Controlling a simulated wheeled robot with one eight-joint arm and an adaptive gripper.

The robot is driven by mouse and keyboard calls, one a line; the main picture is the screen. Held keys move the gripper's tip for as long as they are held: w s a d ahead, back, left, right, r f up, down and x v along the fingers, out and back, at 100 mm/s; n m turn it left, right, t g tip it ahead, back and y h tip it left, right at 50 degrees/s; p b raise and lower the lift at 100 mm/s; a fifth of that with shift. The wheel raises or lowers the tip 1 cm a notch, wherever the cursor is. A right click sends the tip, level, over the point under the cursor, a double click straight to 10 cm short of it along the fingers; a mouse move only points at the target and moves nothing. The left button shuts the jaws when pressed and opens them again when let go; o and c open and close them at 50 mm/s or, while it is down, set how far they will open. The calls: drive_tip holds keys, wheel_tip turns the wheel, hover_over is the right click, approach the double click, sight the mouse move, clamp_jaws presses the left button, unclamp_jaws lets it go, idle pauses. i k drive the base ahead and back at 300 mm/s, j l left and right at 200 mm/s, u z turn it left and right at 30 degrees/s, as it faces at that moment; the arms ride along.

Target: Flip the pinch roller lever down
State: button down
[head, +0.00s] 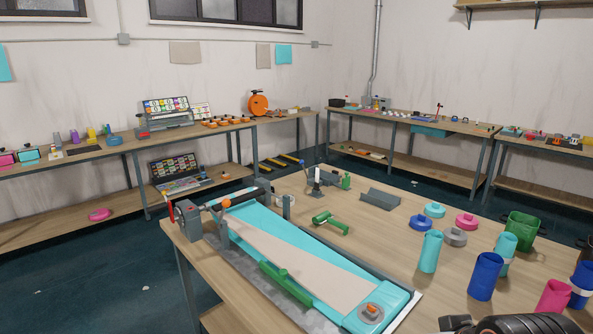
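A long machine with a turquoise bed (325,262) lies on the near wooden table, with a pale strip (285,255) along it. At its far left end is a dark roller assembly (235,202) with an orange part (222,203) and a red piece at its left side. The pinch roller lever is too small to pick out for certain there, so I cannot tell its position. A dark part of my arm or gripper (525,325) shows at the bottom right edge, far from the roller assembly. Its fingertips are not clearly visible.
A green roller tool (328,221) and a grey tray (380,199) lie behind the machine. Turquoise (430,251), blue (485,276) and green (521,231) cups crowd the table's right side. Side benches line the walls. Dark floor is open at the left.

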sight(226, 203)
drive_tip(key=i+j+z, duration=0.1)
drive_tip(key=j+z, duration=0.15)
drive_tip(key=j, duration=1.3)
